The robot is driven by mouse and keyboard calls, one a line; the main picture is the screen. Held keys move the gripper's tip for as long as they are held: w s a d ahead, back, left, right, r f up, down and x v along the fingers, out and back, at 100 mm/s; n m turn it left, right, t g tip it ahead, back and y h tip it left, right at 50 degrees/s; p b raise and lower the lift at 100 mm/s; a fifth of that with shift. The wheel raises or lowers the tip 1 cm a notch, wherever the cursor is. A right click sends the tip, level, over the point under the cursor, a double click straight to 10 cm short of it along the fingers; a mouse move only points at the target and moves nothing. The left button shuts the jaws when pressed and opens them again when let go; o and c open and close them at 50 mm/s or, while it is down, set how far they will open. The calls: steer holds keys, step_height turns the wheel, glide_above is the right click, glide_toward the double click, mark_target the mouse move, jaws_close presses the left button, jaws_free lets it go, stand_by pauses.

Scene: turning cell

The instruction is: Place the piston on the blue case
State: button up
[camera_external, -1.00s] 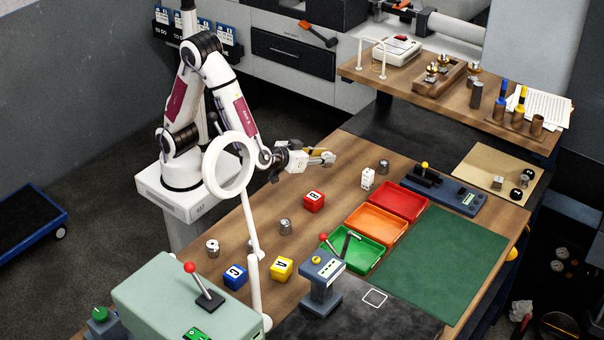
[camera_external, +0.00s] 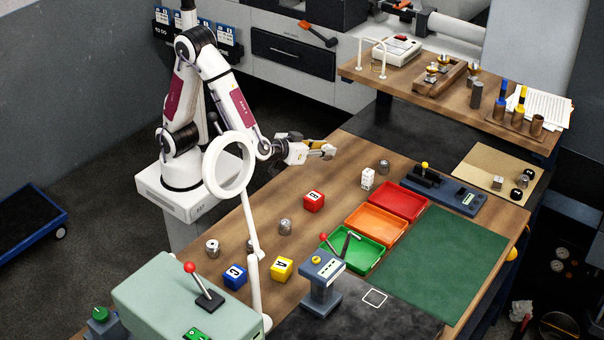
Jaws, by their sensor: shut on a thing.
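The blue case (camera_external: 235,277) is a blue cube with a white marked face, standing on the near left of the wooden bench. Nothing lies on its top. My gripper (camera_external: 325,150) is over the far left edge of the bench, well away from the blue case. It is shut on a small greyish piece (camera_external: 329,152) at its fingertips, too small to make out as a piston. Silvery metal cylinders that look like pistons stand on the bench: one (camera_external: 212,248) left of the blue case, one (camera_external: 285,227) mid-bench, one (camera_external: 383,167) farther back.
A yellow cube (camera_external: 281,269) and a red cube (camera_external: 314,201) stand on the bench. Red (camera_external: 402,199), orange (camera_external: 376,224) and green (camera_external: 352,250) trays lie to the right. A white ring on a post (camera_external: 253,215) rises near the left edge. A grey lever press (camera_external: 322,285) stands in front.

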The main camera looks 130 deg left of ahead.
steer(key=shift+d, duration=0.1)
steer(key=w+d+r+m+t+h, duration=0.1)
steer(key=d+m+t+h, duration=0.2)
steer(key=d, duration=1.3)
steer(key=w+d+r+m+t+h, duration=0.2)
steer(key=d+m, duration=0.3)
steer(key=d, duration=1.1)
steer(key=w+d+r+m+t+h, duration=0.2)
steer(key=d+m+t+h, duration=0.2)
steer(key=d, duration=1.2)
steer(key=shift+d+t+h, duration=0.4)
steer(key=shift+h, duration=0.1)
steer(key=shift+f, duration=0.15)
steer(key=shift+f, duration=3.1)
